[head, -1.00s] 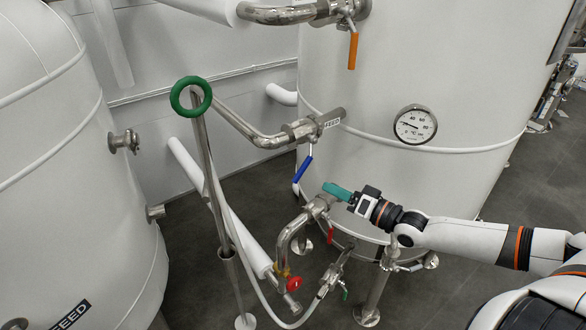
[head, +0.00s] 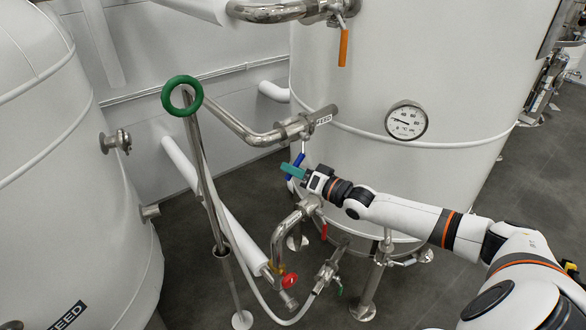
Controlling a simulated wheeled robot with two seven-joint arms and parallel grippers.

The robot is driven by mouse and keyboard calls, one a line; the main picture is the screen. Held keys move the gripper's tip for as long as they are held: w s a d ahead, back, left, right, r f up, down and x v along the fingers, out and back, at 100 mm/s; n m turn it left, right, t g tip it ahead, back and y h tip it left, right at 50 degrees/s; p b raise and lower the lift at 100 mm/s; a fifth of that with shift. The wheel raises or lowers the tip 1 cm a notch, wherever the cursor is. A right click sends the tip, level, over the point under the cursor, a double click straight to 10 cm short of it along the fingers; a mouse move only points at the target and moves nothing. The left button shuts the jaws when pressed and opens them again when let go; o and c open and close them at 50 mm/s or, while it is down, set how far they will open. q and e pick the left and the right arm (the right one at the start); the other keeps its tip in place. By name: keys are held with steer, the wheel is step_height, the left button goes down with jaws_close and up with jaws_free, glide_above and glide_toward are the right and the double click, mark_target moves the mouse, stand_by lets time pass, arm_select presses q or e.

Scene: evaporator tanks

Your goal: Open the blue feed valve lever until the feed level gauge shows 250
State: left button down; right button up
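The blue feed valve lever (head: 298,160) hangs down and slants to the lower left from the steel valve on the pipe marked FEED (head: 322,120). Whether the fingers are open or shut on the lever cannot be told. A round dial (head: 406,120) on the white tank is marked °C. No feed level gauge can be made out. My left gripper is not in view.
An orange lever (head: 343,48) hangs from the upper pipe. A green handwheel (head: 182,96) tops a steel stem on the left. A red lever (head: 324,231), a red handle (head: 289,281) and a hose lie below my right gripper. White tanks stand on both sides.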

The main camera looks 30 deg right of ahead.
steer(key=shift+w+a, duration=0.1)
steer(key=shift+w, duration=0.15)
steer(key=shift+c, duration=0.4)
jaws_close()
